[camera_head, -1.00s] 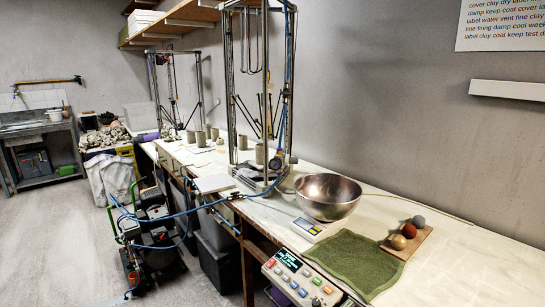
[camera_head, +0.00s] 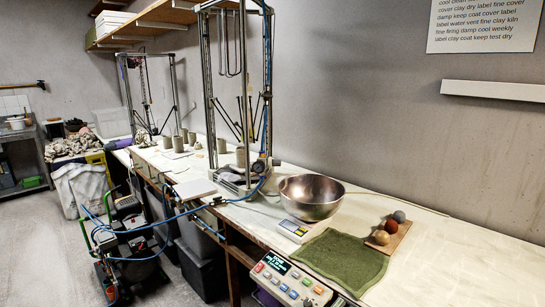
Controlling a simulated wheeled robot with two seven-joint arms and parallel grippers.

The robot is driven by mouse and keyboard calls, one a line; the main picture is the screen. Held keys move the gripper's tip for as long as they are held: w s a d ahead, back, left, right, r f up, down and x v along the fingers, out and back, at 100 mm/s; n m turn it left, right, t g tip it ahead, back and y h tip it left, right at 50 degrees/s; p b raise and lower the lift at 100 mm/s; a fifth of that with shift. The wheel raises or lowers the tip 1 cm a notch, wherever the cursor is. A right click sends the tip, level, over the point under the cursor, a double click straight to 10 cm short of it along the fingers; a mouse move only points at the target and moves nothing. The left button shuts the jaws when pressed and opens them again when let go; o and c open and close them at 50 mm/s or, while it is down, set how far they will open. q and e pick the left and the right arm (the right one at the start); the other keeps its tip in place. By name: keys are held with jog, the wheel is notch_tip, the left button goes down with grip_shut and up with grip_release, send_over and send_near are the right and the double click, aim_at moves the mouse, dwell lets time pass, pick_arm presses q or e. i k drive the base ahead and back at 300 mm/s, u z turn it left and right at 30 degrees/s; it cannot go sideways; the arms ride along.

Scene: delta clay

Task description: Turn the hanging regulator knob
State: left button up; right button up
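The regulator (camera_head: 259,166) shows as a small round dark gauge-like part low on the front right upright of the metal frame (camera_head: 212,90). It hangs among blue hoses just left of the steel bowl. The knob itself is too small to make out clearly. A blue hose (camera_head: 185,214) runs from near the regulator across the bench front to the compressor (camera_head: 128,235) on the floor at left. Neither of my grippers shows in the head view.
The bench carries a steel bowl (camera_head: 311,196), a small scale (camera_head: 293,229), a green cloth (camera_head: 340,262), a board with three balls (camera_head: 389,238) and a control box (camera_head: 290,282) at its front edge. Grey clay cups stand further back. The floor at left is open.

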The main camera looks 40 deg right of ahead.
aim_at(275, 162)
jog(key=i, duration=1.3)
jog(key=z, duration=2.3)
